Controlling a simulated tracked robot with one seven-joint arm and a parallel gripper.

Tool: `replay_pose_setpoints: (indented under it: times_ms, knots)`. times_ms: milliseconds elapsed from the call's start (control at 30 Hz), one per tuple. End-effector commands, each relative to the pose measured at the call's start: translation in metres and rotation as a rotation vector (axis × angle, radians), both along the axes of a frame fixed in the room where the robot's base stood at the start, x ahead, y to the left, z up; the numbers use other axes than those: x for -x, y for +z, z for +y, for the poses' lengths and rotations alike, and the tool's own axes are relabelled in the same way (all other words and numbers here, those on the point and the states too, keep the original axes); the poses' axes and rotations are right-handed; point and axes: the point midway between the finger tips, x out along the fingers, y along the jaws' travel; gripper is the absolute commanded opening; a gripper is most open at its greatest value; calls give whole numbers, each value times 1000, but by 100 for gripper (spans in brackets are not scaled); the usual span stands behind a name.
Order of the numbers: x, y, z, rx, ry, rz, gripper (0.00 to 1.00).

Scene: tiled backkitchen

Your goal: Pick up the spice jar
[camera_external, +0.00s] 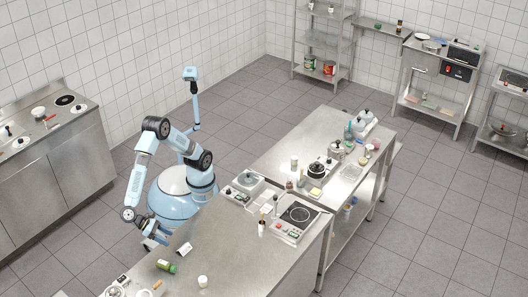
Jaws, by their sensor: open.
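My gripper (153,241) is open and empty, at the left edge of the near steel counter (237,252). A small white jar-like item with a dark end (184,248) lies on the counter just right of my gripper, apart from it. It may be the spice jar, but it is too small to tell. A green container with a pale end (167,266) lies on its side a little nearer the camera, below my gripper in the picture.
A white cup (202,281) stands near the counter's front. A small appliance (118,288) and other items crowd the lower left. A hob (298,214) and a scale-like device (243,184) sit at the counter's far end. The counter's middle is clear.

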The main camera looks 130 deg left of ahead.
Motion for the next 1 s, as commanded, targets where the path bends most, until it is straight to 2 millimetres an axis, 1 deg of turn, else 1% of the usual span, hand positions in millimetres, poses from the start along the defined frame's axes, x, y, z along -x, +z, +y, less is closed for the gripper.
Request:
replay_pose_setpoints:
  times_ms: [33,100,200,300,400,433,500,567,900,1000]
  knots:
    - [20,-12,-23,-44,-63,-18,74]
    - [42,-24,-47,-97,-134,-47,74]
    - [71,-38,-75,-159,-220,-84,74]
    - [93,-48,-93,-203,-278,-113,74]
    - [105,-54,-103,-228,-312,-129,74]
    - [107,-55,-104,-232,-317,-132,74]
    - [106,-57,-106,-239,-323,-137,74]
    - [101,-60,-105,-240,-323,-137,74]
    - [49,-81,-92,-238,-320,-136,74]
    - [39,-86,-91,-237,-323,-135,74]
